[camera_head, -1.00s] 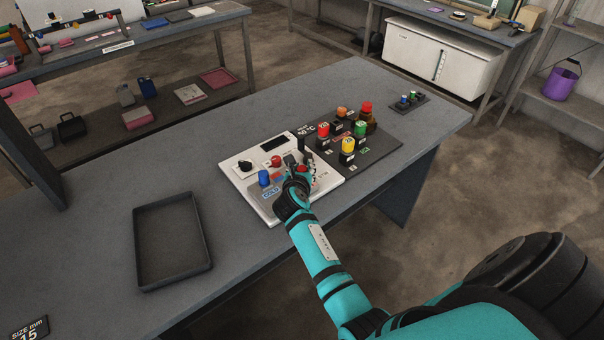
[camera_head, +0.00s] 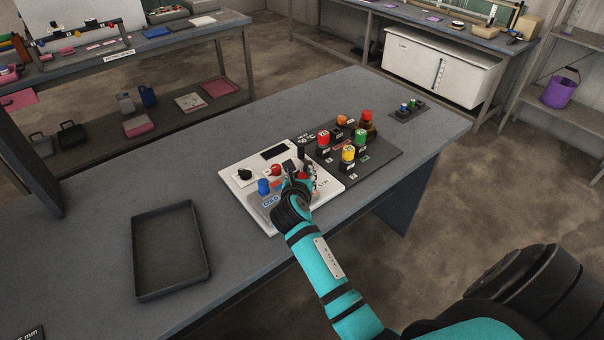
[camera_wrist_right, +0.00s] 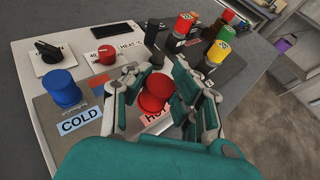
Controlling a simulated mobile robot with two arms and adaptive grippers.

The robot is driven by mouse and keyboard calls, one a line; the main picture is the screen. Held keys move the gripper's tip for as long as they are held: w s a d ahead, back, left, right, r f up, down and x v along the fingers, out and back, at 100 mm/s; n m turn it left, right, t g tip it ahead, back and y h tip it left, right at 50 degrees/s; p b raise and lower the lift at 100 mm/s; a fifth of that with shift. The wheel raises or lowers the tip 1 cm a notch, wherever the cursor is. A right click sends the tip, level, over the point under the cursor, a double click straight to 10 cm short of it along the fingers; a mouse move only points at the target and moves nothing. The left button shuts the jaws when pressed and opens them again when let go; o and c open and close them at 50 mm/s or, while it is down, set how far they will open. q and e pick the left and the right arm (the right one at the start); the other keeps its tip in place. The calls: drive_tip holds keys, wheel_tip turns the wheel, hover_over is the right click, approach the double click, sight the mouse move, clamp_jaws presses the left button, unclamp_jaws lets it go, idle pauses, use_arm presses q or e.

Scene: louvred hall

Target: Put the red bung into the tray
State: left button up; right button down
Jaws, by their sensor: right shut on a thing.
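The red bung (camera_wrist_right: 155,91) stands beside the label HOT on a grey plate of the white panel (camera_head: 236,174). In the head view its red top (camera_head: 301,175) shows only in part among the fingers. My right gripper (camera_wrist_right: 158,98) is shut on the bung, a finger on each side of it. It also shows in the head view (camera_head: 299,178), reaching over the panel's front part. The black tray (camera_head: 172,252) lies empty on the table, left of the panel. My left gripper is out of view.
A blue bung (camera_wrist_right: 62,87) stands by the label COLD, beside the gripper. The panel also has a red knob (camera_wrist_right: 107,55) and a black knob (camera_wrist_right: 49,51). A dark board (camera_head: 382,153) with several coloured-capped bottles adjoins the panel. Bare table lies between panel and tray.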

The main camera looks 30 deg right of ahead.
drive_tip(key=s+a+r+b, duration=0.1)
drive_tip(key=s+a+b, duration=0.1)
drive_tip(key=s+a, duration=0.5)
drive_tip(key=s, duration=0.4)
drive_tip(key=shift+r, duration=0.25)
drive_tip(key=shift+w+a, duration=0.1)
